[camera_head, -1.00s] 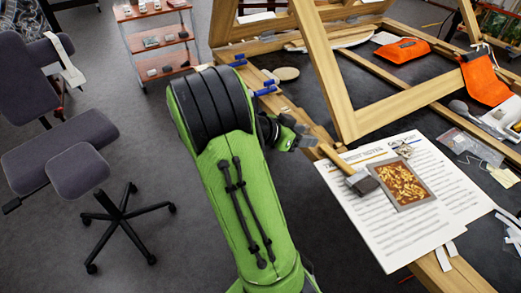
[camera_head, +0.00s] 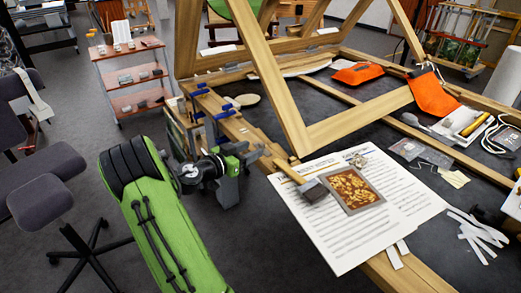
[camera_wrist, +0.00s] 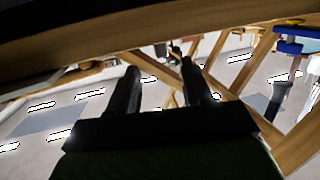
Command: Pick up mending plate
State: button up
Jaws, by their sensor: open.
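I cannot pick out a mending plate with certainty in either view. A small bunch of metal pieces (camera_head: 359,160) lies at the top of the printed sheets, too small to identify.
Printed sheets (camera_head: 325,225) carry a gilt-patterned fragment (camera_head: 352,188) and a dark block with a wooden handle (camera_head: 312,190). A tilted wooden frame (camera_head: 280,90) rises over the table. Blue clamps (camera_head: 222,112) sit on the left rail. An orange pouch (camera_head: 433,95) lies farther right.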

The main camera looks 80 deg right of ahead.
aim_at(260, 144)
jog(key=x, duration=0.6)
jog(key=shift+d, duration=0.25)
grip_shut()
